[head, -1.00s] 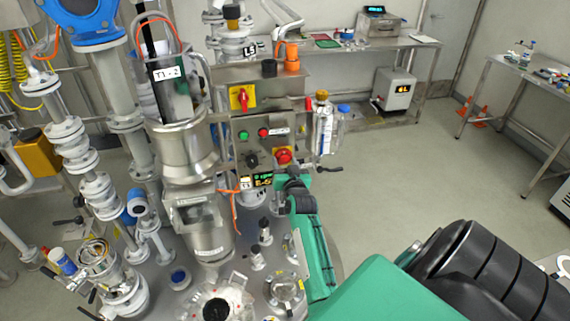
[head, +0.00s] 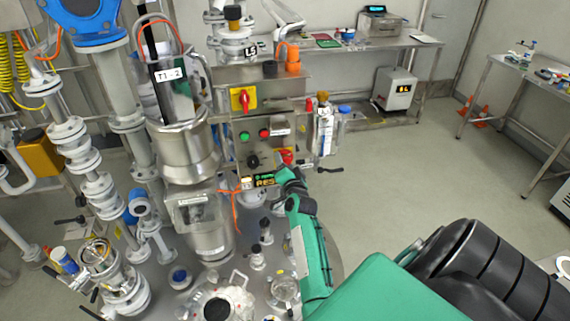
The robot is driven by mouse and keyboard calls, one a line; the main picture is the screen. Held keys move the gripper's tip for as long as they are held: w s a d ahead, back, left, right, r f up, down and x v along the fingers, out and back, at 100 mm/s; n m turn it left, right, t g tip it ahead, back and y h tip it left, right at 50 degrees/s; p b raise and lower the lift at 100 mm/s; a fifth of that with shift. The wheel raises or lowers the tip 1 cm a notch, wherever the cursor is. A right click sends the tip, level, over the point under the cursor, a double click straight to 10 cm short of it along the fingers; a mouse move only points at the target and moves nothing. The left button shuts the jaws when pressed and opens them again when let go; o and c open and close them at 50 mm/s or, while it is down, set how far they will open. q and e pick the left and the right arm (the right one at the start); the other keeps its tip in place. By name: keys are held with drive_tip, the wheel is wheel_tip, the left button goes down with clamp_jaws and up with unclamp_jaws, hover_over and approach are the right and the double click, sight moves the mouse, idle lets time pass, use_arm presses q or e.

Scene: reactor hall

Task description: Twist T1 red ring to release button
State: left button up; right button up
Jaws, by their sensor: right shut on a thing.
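The T1 red ring button (head: 287,155) is on the lower right of the steel control box, partly hidden by my right gripper. My right gripper (head: 285,170) reaches up to it from below, its jaws shut on the red ring. The fingertips are small and partly hidden by the wrist. A small display (head: 265,180) below the box, beside a T1 label, shows yellow letters like "RES" and some green. My left gripper is not in view.
The box also bears a green button (head: 244,136), a small red button (head: 263,133), a black knob (head: 252,161) and a yellow-red switch (head: 241,100). Bottles (head: 325,130) stand just right of it.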

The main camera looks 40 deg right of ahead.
drive_tip(key=shift+m, duration=0.5)
drive_tip(key=o, duration=1)
drive_tip(key=shift+c, duration=0.2)
drive_tip(key=p+v, duration=0.4)
drive_tip(key=v, duration=0.9)
drive_tip(key=shift+s, duration=0.35)
drive_tip(key=shift+a, duration=0.15)
